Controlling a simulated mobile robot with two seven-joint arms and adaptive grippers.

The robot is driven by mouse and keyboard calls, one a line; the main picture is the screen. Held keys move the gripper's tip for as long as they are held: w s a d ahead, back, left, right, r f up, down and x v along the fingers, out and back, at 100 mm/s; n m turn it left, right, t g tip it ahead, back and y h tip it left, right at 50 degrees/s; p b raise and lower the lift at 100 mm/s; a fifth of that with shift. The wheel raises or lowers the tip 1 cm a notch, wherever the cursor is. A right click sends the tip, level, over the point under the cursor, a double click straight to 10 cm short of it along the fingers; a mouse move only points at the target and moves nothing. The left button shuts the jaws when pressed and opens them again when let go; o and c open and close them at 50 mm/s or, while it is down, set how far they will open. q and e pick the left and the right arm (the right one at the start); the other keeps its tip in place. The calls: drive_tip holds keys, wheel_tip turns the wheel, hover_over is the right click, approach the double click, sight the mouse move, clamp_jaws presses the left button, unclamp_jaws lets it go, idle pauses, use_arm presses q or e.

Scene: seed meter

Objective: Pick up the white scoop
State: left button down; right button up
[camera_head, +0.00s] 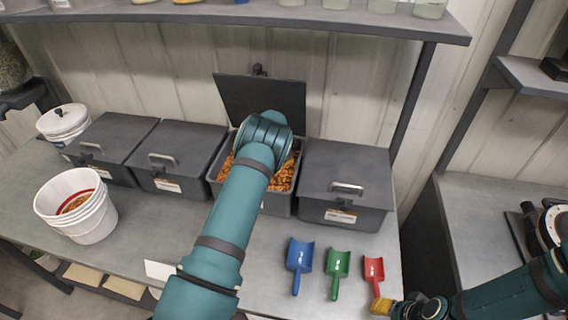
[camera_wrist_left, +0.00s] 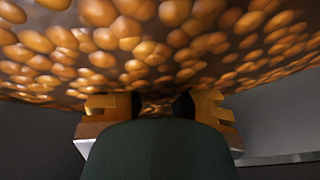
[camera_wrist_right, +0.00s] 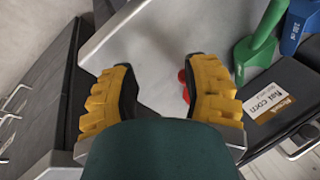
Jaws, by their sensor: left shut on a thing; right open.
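No white scoop can be made out in any view. My left arm reaches down into the open grey bin (camera_head: 212,182) of orange seeds (camera_head: 285,176), hiding its own gripper in the head view. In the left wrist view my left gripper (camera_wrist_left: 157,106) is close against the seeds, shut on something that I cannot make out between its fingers. My right gripper (camera_wrist_right: 157,75) is open and empty near the front edge of the table. The handle of the red scoop (camera_head: 374,268) is close to its fingers, and a bit of red shows between them in the right wrist view.
A blue scoop (camera_head: 299,254) and a green scoop (camera_head: 337,262) lie beside the red one. Closed bins (camera_head: 345,180) flank the open bin, whose lid (camera_head: 262,98) stands up behind. A white bucket (camera_head: 88,222) stands at left. A shelf (camera_head: 250,14) overhangs the back.

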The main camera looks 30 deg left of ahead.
use_arm(q)
drive_tip(key=shift+s+d+r, duration=0.1)
drive_tip(key=shift+s+d, duration=0.05)
drive_tip(key=shift+s, duration=0.35)
drive_tip(key=shift+s+d+r, duration=0.1)
drive_tip(key=shift+s, duration=0.35)
drive_tip(key=shift+s+d, duration=0.1)
drive_tip(key=shift+s, duration=0.3)
use_arm(e)
drive_tip(key=shift+f, duration=0.2)
use_arm(q)
drive_tip(key=shift+s+d+r, duration=0.2)
drive_tip(key=shift+s+r, duration=0.3)
drive_tip(key=shift+s, duration=0.05)
use_arm(e)
drive_tip(key=shift+r+p, duration=0.8)
drive_tip(key=shift+r, duration=0.15)
use_arm(q)
wheel_tip(320, 180, up, 13)
use_arm(e)
drive_tip(key=shift+f, duration=0.1)
use_arm(q)
drive_tip(key=shift+f, duration=0.1)
